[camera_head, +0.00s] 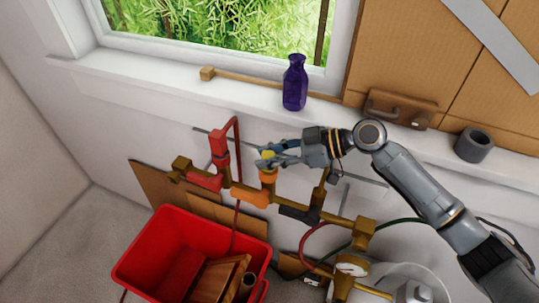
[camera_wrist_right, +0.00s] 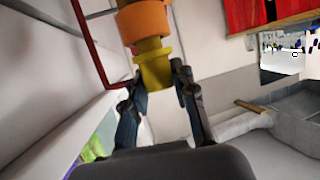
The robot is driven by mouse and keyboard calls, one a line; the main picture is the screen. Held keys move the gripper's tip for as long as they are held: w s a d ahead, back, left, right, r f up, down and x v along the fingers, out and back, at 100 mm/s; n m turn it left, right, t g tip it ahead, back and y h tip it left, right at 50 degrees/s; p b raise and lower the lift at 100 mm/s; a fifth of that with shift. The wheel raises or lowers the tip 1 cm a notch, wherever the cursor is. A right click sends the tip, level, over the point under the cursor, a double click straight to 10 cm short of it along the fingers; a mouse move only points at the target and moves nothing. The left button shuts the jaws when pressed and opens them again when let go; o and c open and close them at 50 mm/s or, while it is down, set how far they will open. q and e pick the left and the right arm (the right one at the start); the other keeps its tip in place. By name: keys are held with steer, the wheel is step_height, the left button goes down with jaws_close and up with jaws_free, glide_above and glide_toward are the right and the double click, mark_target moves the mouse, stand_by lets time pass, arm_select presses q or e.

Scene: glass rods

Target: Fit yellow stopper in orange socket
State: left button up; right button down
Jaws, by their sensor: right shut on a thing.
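The yellow stopper (camera_head: 267,155) is held between the fingers of my right gripper (camera_head: 268,159), which is shut on it. It also shows between the fingertips in the right wrist view (camera_wrist_right: 154,71). The orange socket (camera_head: 268,175) stands upright on the brass pipe, directly below the stopper. In the right wrist view the orange socket (camera_wrist_right: 143,21) lies in line with the stopper. The two look very close, and I cannot tell whether the stopper's end is inside the socket. My left gripper is not in view.
A red pipe (camera_head: 220,150) rises left of the socket. The brass pipe (camera_head: 285,205) runs below it. A red crate (camera_head: 170,255) with wooden pieces stands on the floor. A purple bottle (camera_head: 294,83) stands on the windowsill behind my gripper, and a grey cylinder (camera_head: 473,145) is farther right.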

steer(key=shift+b, duration=0.3)
stand_by(0.5)
steer(key=shift+f+b, duration=0.6)
steer(key=c, duration=1.4)
jaws_free()
steer(key=shift+o, duration=0.2)
steer(key=b+v, duration=0.1)
steer(key=v, duration=1)
